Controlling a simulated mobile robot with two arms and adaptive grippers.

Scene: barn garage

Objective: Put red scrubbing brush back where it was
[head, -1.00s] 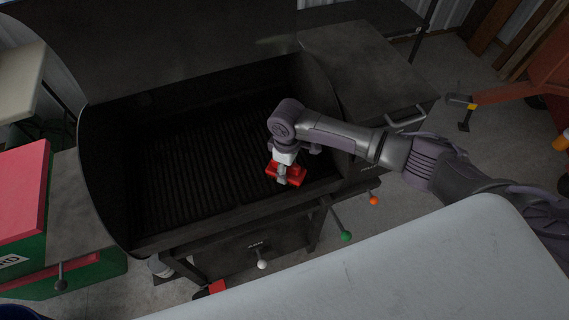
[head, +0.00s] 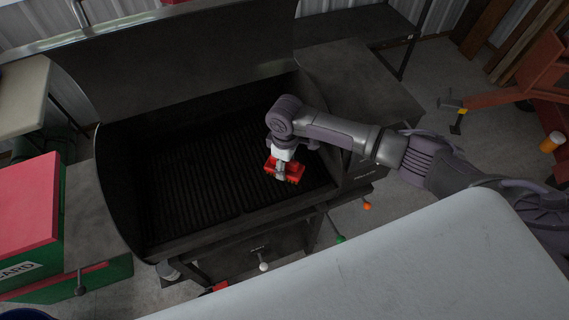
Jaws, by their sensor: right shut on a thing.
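The red scrubbing brush (head: 293,170) is in my right gripper (head: 283,171), which is shut on it. The brush is over the right part of the dark grill grate (head: 195,180), inside the open grill. I cannot tell whether it touches the grate. The gripper points down, with its arm coming in from the right. Part of the brush is hidden behind the fingers. My left gripper is not in view.
The grill lid (head: 185,60) stands open behind. A dark side shelf (head: 360,85) at the right is bare. A red and green box (head: 30,205) is at the left. A pale surface (head: 400,265) fills the lower right.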

